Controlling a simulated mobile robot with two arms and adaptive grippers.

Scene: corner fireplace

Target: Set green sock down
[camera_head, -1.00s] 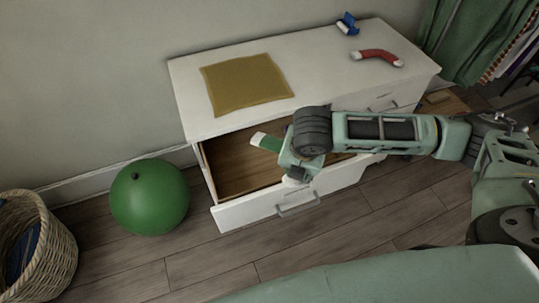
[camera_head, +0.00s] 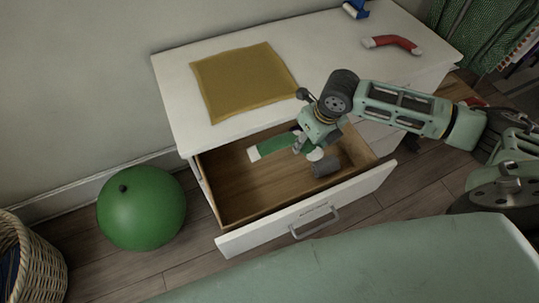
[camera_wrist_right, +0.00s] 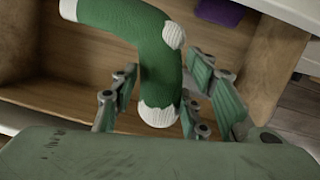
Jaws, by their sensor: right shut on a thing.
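The green sock (camera_head: 272,147) with white ends is in my right gripper (camera_head: 302,145), at the open drawer (camera_head: 228,180) of the white dresser. In the right wrist view, the green sock (camera_wrist_right: 160,60) lies between the fingers of my right gripper (camera_wrist_right: 160,95), with wooden drawer boards behind it. The head view shows it over the drawer interior; whether it touches the drawer floor I cannot tell. My left gripper is not in view.
A mustard cloth (camera_head: 243,80) and a red sock (camera_head: 392,43) lie on the dresser top (camera_head: 330,50). A green ball (camera_head: 142,208) and a wicker basket (camera_head: 38,262) stand on the floor at left.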

